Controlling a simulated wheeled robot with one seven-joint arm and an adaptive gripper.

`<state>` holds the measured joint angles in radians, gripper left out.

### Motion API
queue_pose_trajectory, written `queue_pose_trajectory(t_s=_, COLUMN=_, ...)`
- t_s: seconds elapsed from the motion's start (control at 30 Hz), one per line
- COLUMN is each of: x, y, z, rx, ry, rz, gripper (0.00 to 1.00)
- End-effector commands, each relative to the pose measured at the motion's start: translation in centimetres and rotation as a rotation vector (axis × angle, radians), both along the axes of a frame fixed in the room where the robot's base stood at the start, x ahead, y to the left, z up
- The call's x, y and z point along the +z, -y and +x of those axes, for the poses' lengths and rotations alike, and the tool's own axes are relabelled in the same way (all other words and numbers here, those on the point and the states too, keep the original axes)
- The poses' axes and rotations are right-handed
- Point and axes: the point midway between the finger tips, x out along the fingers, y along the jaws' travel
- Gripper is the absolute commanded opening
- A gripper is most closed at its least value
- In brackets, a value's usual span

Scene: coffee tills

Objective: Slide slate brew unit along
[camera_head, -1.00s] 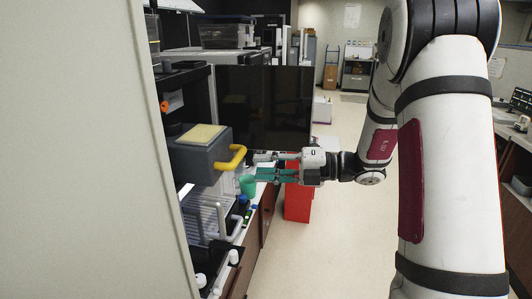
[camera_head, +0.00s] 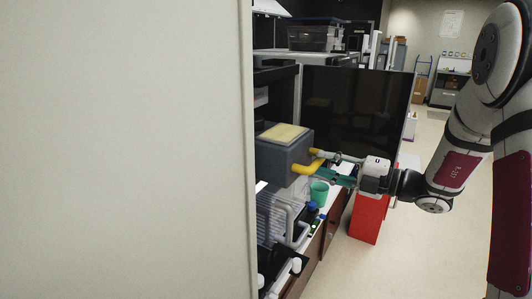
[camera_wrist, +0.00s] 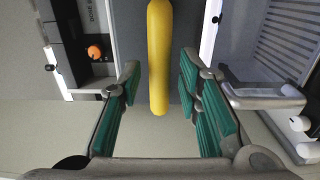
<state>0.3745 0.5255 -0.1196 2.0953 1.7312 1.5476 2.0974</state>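The slate brew unit (camera_head: 283,156) is a dark grey box with a pale yellow top and a yellow handle (camera_head: 308,168) on its right side. In the wrist view the yellow handle (camera_wrist: 159,60) runs between the two teal finger pads, with a gap on each side. My gripper (camera_head: 335,171) is open, its fingertips beside the handle. In the wrist view my gripper (camera_wrist: 160,105) shows its fingers spread wide. The grey face of the brew unit (camera_wrist: 190,30) lies behind the handle.
A large pale panel (camera_head: 125,150) fills the left of the head view. A green cup (camera_head: 319,194) stands on the counter below the handle. A red bin (camera_head: 369,218) and dark screen (camera_head: 355,115) stand beyond.

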Motion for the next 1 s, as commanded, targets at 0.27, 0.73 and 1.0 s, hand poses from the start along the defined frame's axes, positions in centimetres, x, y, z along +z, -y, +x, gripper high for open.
queue_pose_trajectory(t_s=0.27, x=0.1, y=-0.6, z=0.4, rx=-0.001, ry=0.0, rz=0.0, gripper=0.0)
queue_pose_trajectory(t_s=0.73, x=0.0, y=-2.4, z=1.6, rx=0.003, ry=0.001, rz=0.0, gripper=0.0)
queue_pose_trajectory(t_s=1.0, x=0.0, y=-3.8, z=2.6, rx=0.005, ry=0.001, rz=0.001, gripper=0.0)
